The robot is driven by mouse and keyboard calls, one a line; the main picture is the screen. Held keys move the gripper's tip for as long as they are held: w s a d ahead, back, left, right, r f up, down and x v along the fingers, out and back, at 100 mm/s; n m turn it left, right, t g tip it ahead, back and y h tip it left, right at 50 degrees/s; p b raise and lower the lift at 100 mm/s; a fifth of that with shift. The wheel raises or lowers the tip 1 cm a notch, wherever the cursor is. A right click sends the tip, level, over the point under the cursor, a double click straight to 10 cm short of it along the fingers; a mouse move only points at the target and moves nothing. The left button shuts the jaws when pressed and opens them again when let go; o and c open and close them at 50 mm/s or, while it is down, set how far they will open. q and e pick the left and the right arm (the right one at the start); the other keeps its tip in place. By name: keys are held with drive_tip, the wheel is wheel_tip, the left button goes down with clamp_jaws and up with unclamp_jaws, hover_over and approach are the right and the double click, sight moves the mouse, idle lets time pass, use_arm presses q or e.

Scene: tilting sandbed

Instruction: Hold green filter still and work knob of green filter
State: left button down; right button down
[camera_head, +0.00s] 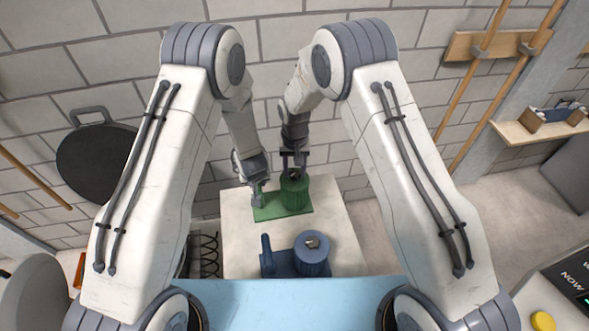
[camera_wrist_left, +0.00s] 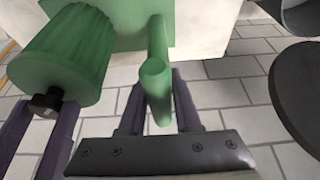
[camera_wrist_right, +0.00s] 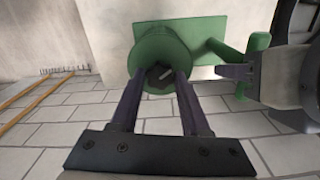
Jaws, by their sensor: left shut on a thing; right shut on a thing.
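The green filter (camera_head: 296,196) is a ribbed green drum on a flat green plate, standing on a pale block. In the left wrist view the drum (camera_wrist_left: 65,58) is beside a round green bar (camera_wrist_left: 154,72), its handle. My left gripper (camera_head: 258,196) is shut on this handle, one finger on each side (camera_wrist_left: 158,100). My right gripper (camera_head: 294,176) is shut on the dark knob (camera_wrist_right: 160,79) on the drum's end face. Its fingertips (camera_wrist_right: 160,76) are on either side of the knob. The knob is partly hidden in the head view.
A blue filter (camera_head: 313,251) with a blue handle stands nearer on the pale block (camera_head: 240,237). A light blue surface (camera_head: 300,300) is in front of it. A black round pan (camera_head: 93,162) hangs at left. A shelf (camera_head: 535,128) is at right.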

sight(294, 173)
drive_tip(key=n, duration=0.5)
drive_tip(key=shift+a+n, duration=0.1)
drive_tip(key=shift+n, duration=0.2)
drive_tip(key=n, duration=0.5)
drive_tip(key=shift+r+n, duration=0.1)
drive_tip(key=shift+n, duration=0.2)
drive_tip(key=shift+c, duration=1.9)
unclamp_jaws()
wheel_tip(294, 173, up, 12)
